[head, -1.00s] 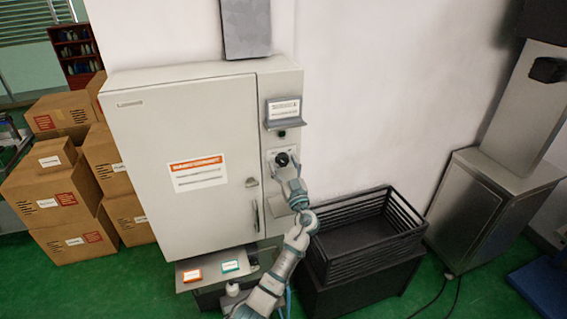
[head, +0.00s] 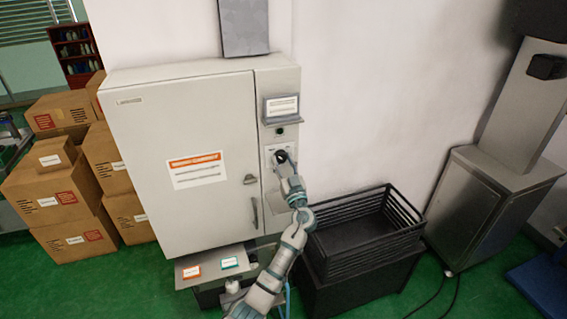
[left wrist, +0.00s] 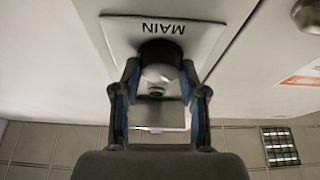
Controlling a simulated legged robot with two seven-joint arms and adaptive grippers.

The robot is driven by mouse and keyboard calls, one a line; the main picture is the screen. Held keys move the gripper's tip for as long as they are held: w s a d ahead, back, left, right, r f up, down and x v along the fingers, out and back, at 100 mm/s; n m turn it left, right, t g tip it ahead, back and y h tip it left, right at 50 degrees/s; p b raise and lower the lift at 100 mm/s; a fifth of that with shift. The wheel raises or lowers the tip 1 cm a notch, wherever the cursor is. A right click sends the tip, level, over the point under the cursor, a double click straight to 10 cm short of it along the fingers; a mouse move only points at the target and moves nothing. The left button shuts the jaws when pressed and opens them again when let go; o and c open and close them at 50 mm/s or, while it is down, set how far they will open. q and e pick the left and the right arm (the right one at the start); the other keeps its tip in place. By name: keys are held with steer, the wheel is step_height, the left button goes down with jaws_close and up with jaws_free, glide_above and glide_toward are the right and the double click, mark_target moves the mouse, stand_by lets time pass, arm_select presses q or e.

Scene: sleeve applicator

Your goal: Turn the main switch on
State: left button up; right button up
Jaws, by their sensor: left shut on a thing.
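The main switch is a dark round knob (left wrist: 160,52) on a white plate (left wrist: 197,42) lettered MAIN, which appears upside down in the left wrist view. The plate is on the narrow right-hand panel of a grey cabinet (head: 190,115). My left gripper (left wrist: 160,75) is shut on the knob, with one finger on each side of it. I cannot read the knob's pointer position. My right gripper is in neither view.
A small ledge with a label (head: 282,108) juts out above the switch. A door handle (head: 254,212) is left of my arm. A black crate (head: 365,228) stands right of it, and a shelf with orange and teal labels (head: 215,268) is below. Cardboard boxes (head: 60,200) are at left.

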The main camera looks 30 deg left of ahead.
arm_select(q)
steer(key=m+t+h, duration=0.1)
steer(key=m, duration=0.2)
steer(key=shift+r+m+h, duration=0.15)
steer(key=shift+m+h, duration=0.15)
steer(key=shift+r+m+t+h+p, duration=0.1)
steer(key=shift+m+t+h+p, duration=0.35)
steer(key=shift+m, duration=0.75)
steer(key=m+h+p, duration=0.1)
steer(key=m+p, duration=0.3)
steer(key=m+h+p, duration=0.2)
steer(key=m+p, duration=0.1)
steer(key=m, duration=0.1)
steer(key=m+t+h+p, duration=0.1)
steer(key=m+h+p, duration=0.1)
steer(key=m+p, duration=0.1)
steer(key=shift+s+a+r+m+p, duration=0.1)
steer(key=shift+r+m+p, duration=0.25)
steer(key=shift+p, duration=0.5)
steer(key=shift+f+m+h+p, duration=0.1)
steer(key=shift+m+h+p, duration=0.25)
steer(key=shift+m, duration=0.1)
steer(key=shift+f+m+g+p, duration=0.15)
steer(key=shift+m+g+p, duration=0.15)
steer(key=shift+m, duration=0.4)
steer(key=shift+f+m+h, duration=0.1)
steer(key=shift+m+h, duration=0.3)
steer(key=shift+m, duration=0.4)
steer(key=shift+g, duration=0.25)
